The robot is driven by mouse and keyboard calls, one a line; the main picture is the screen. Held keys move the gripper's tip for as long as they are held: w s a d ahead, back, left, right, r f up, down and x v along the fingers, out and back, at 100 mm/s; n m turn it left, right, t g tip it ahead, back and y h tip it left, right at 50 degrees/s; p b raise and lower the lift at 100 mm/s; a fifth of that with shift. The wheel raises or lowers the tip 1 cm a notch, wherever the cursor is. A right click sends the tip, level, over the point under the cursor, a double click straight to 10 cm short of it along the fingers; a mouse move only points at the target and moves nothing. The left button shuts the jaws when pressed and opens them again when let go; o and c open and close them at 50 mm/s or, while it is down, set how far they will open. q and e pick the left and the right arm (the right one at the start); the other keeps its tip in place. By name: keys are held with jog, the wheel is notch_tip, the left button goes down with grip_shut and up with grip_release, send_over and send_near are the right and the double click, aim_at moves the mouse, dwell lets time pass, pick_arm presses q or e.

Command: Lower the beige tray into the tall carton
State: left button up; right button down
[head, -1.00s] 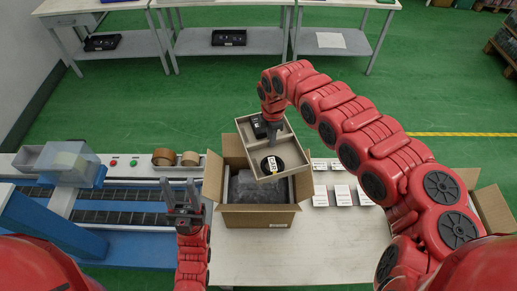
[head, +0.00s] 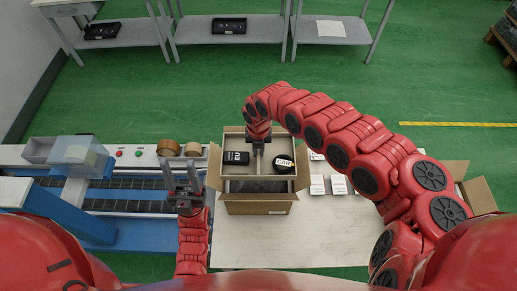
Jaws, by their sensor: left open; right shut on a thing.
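The beige tray (head: 256,150) is at the mouth of the tall carton (head: 257,207), over its far part. It looks level and holds a black box-shaped item (head: 236,158) on the left and a round black item with a white label (head: 284,163) on the right. My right gripper (head: 258,140) is shut on the tray near its far middle; the fingertips are hard to see. A dark surface (head: 257,186) shows inside the carton in front of the tray. How deep the tray sits is unclear. My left gripper (head: 186,180) is open and empty, pointing up just left of the carton.
Small white boxes (head: 328,185) stand on the table (head: 300,240) right of the carton. Another open carton (head: 478,195) is at the far right. A conveyor (head: 110,200) with tape rolls (head: 168,147) lies to the left. The table's front is clear.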

notch_tip(320, 180, down, 14)
jog(key=b, duration=1.1)
jog(key=shift+f, duration=0.1)
jog(key=c, duration=0.8)
grip_release()
